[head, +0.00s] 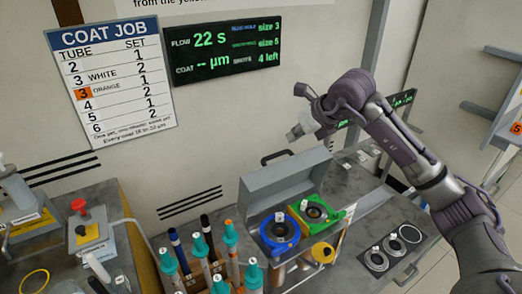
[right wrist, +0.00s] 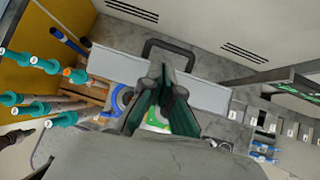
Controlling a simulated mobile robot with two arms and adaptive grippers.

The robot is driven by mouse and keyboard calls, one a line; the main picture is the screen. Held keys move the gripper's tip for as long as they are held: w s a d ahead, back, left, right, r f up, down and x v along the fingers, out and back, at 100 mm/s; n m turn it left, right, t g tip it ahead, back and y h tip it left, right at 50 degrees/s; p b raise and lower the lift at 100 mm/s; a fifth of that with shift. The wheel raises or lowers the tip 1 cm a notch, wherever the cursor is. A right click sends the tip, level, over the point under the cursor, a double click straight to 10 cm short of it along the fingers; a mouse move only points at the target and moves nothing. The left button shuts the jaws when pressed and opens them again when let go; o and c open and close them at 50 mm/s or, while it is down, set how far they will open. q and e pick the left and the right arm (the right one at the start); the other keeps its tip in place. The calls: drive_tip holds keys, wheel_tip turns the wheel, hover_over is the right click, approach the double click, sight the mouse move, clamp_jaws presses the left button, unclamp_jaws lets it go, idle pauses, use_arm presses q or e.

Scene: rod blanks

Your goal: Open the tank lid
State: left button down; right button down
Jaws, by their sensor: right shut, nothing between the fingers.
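The tank (head: 258,240) is a grey box on the bench, with a blue ring (head: 279,232) and a green-framed ring (head: 315,211) on its top. Its grey lid (head: 285,180) stands raised behind the rings, with a dark handle (head: 278,157) at its far edge. The lid (right wrist: 115,66) and handle (right wrist: 168,46) also show in the right wrist view. My right gripper (head: 298,133) is shut and empty, above and just right of the handle, apart from it in the head view. Its fingers (right wrist: 167,88) partly cover the lid and rings in the wrist view. My left gripper is not visible.
Teal-topped rods (head: 230,235) stand in a wooden rack left of the tank. Dark plates with rings (head: 392,244) lie to the right. A wall screen (head: 222,48) and job sheet (head: 112,85) hang behind.

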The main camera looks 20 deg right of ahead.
drive_tip(key=d+h, duration=0.1)
drive_tip(key=d, duration=0.1)
drive_tip(key=p, duration=0.2)
approach(277, 155)
drive_tip(key=shift+m, duration=0.3)
drive_tip(key=x, duration=0.7)
drive_tip(key=shift+w+a+f+g+p, duration=0.15)
drive_tip(key=shift+w+g+p, duration=0.35)
drive_tip(key=shift+w, duration=0.45)
drive_tip(key=shift+w+a+f+g+b, duration=0.1)
drive_tip(key=shift+w+f+g+b, duration=0.1)
drive_tip(key=shift+w+b, duration=0.35)
drive_tip(key=shift+w+a+f+g+b, duration=0.1)
drive_tip(key=shift+w+f+b, duration=0.15)
drive_tip(key=shift+w, duration=0.4)
drive_tip(key=shift+d+r, duration=0.1)
drive_tip(key=shift+r, duration=0.1)
